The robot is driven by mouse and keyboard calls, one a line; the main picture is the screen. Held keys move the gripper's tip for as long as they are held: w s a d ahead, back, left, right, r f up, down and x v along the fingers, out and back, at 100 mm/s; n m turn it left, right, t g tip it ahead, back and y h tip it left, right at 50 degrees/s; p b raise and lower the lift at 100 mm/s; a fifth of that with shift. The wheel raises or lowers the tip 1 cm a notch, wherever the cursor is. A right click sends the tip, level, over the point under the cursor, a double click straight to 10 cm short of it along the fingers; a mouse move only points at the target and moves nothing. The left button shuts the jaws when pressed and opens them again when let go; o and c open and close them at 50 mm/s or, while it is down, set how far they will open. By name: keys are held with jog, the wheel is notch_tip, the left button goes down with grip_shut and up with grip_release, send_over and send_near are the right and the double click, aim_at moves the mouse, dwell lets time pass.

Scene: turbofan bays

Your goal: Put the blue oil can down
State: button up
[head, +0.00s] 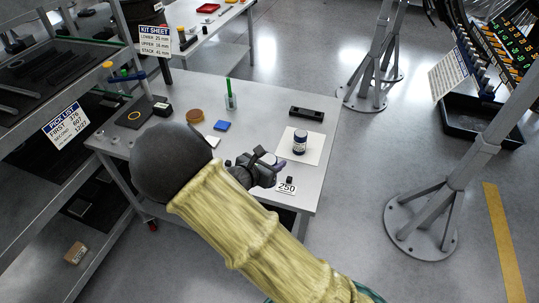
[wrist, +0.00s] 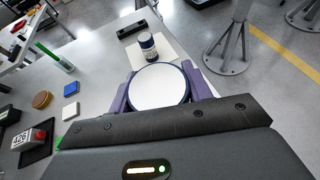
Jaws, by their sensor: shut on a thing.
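My gripper (head: 266,170) is over the right front part of the grey table in the head view. In the wrist view its purple fingers are shut on a round thing with a white top and dark blue rim, which I take to be the blue oil can (wrist: 158,86). I see it from its end, so its side is hidden. In the head view my arm and gripper mostly hide it. I cannot tell whether it touches the table. A small dark blue and white bottle (head: 300,142) stands upright beyond it; it also shows in the wrist view (wrist: 148,46).
The bottle stands on a white square sheet (head: 311,154). A black bar (head: 307,113), blue block (head: 221,126), brown round piece (head: 195,116) and green-topped holder (head: 230,99) are on the grey table (head: 262,100). A "250" label (head: 287,188) lies near the front edge. Shelves stand left.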

jog(key=s+d+f+m+b, duration=0.1)
jog(key=s+d+f+b, duration=0.1)
jog(key=f, duration=0.8)
jog(key=s+d+f+m+g+h+b, duration=0.1)
jog(key=s+d+f+b, duration=0.2)
jog(key=d+f, duration=0.4)
jog(key=s+d+f+g+h+b, duration=0.1)
jog(key=s+d+f+b, duration=0.2)
jog(key=f, duration=1)
jog(key=shift+d+m+b, duration=0.4)
jog(key=shift+d+b, duration=0.4)
jog(key=shift+b, duration=0.25)
jog(key=shift+s, duration=0.15)
